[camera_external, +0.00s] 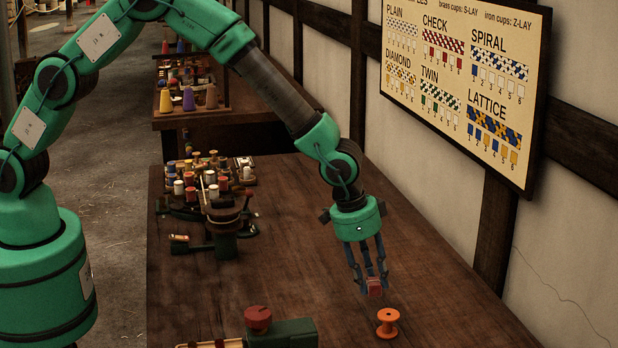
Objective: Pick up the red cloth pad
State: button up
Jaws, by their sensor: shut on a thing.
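The red cloth pad (375,286) is small and blocky, with a paler upper face. It is between the fingertips of my gripper (369,280), which points down over the right part of the wooden table (280,265). My gripper is shut on the pad. The fingers hide part of it. I cannot tell whether the pad's underside touches the table.
An orange spool (387,323) stands just in front of the pad, slightly right. A green device with a red knob (258,318) is at the front. A rack of several spools (207,180) stands at the back left. A wall chart (462,80) hangs right.

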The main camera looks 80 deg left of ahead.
jog(key=shift+s+a+r, duration=0.1)
jog(key=shift+s+a, duration=0.15)
jog(key=shift+s, duration=0.5)
jog(key=shift+s+a, duration=0.2)
jog(key=shift+s, duration=0.55)
jog(key=shift+s+r, duration=0.1)
